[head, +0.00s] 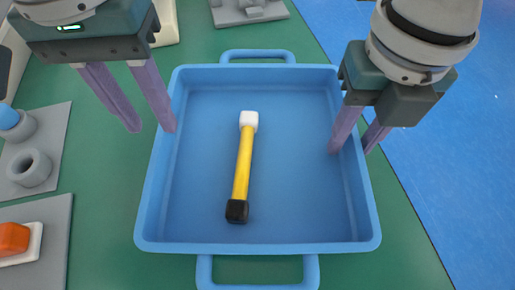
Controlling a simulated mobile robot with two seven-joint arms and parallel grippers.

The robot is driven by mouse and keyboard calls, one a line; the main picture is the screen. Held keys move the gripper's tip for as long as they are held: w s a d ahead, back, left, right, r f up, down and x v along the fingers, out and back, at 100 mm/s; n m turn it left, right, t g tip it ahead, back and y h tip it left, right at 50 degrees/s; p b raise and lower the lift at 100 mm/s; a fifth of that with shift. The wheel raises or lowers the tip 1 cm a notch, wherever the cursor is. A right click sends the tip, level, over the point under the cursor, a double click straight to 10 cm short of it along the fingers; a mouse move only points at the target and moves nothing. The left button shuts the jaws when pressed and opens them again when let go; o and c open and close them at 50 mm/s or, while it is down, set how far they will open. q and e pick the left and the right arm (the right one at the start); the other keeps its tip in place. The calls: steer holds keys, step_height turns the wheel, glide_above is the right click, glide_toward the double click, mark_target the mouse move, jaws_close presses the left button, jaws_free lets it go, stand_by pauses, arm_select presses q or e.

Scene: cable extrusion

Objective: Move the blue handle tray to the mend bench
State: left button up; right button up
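The blue handle tray (258,247) lies on a green surface in the middle of the head view, with one handle at its far side and one at its near side. Inside it lies a rod with a yellow middle (243,165), a white end and a black end. My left gripper (150,129) is open at the tray's left wall, one finger outside and the other overlapping the wall in view. My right gripper (351,152) is open, its fingers on either side of the right wall. I cannot tell whether any finger touches the tray.
At the left are grey plates holding a grey ring (30,168), a blue-topped part (9,117) and an orange part (13,239). Another grey plate (275,12) with parts lies at the back. A blue floor area (440,165) is at the right, beyond the green surface's edge.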

steer(key=shift+r, duration=0.15)
arm_select(q)
step_height(320, 180, up, 7)
steer(key=shift+f, duration=0.15)
arm_select(e)
step_height(320, 180, up, 12)
stand_by(0.6)
